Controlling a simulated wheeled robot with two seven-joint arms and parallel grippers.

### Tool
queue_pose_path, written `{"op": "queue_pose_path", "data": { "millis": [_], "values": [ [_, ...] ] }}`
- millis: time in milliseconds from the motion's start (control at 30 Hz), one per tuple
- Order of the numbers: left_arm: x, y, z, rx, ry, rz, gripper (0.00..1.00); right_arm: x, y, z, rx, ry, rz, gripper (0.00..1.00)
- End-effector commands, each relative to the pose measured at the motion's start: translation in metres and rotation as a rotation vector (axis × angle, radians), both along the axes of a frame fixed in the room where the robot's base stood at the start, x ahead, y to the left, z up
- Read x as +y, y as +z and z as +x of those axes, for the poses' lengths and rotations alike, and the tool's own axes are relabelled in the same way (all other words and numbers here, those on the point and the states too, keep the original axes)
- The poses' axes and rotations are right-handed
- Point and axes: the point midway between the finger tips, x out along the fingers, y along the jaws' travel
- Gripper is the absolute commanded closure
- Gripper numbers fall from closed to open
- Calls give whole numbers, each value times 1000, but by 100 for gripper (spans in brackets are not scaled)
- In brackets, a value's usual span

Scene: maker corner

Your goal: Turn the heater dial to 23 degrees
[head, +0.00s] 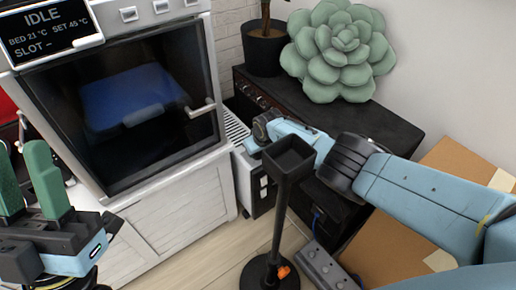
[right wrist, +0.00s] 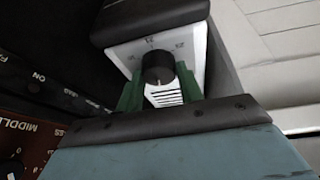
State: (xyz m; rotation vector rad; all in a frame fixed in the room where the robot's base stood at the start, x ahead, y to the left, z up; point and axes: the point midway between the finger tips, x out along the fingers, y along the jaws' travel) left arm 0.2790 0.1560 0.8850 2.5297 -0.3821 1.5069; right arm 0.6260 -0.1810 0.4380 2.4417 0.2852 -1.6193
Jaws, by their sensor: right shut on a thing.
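The heater (right wrist: 195,40) is white with a dark top and shows a black round dial (right wrist: 158,66) in the right wrist view. In the head view, the heater (head: 244,182) stands between the white cabinet and the dark unit; my right arm and a black stand hide the dial. My left gripper (head: 30,182) is open and empty at the lower left.
A black stand (head: 279,200) rises in front of the heater. A glass-fronted machine (head: 140,110) with a display reading IDLE is at left. A succulent-shaped cushion (head: 340,50) and plant pot (head: 266,48) top the dark unit. Cardboard boxes (head: 460,165) and a power strip (head: 325,268) are at right.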

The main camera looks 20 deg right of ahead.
Motion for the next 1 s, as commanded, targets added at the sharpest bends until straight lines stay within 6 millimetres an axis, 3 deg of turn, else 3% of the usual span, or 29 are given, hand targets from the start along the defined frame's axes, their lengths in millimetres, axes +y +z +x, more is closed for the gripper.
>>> {"op": "queue_pose_path", "data": {
  "millis": [200,233,400,767,1000],
  "values": [
    [0,0,0,-1,0,0,64,0,0,1,-2,2,-1,86],
    [0,0,0,-1,0,0,64,0,0,1,-2,3,-1,61],
    [0,0,0,-1,0,0,64,0,0,0,-1,3,-1,41],
    [-1,1,1,10,0,3,64,0,2,0,-1,3,-1,41],
    [-7,0,24,196,-1,60,64,-1,15,-4,-1,3,-1,41]
  ]
}}
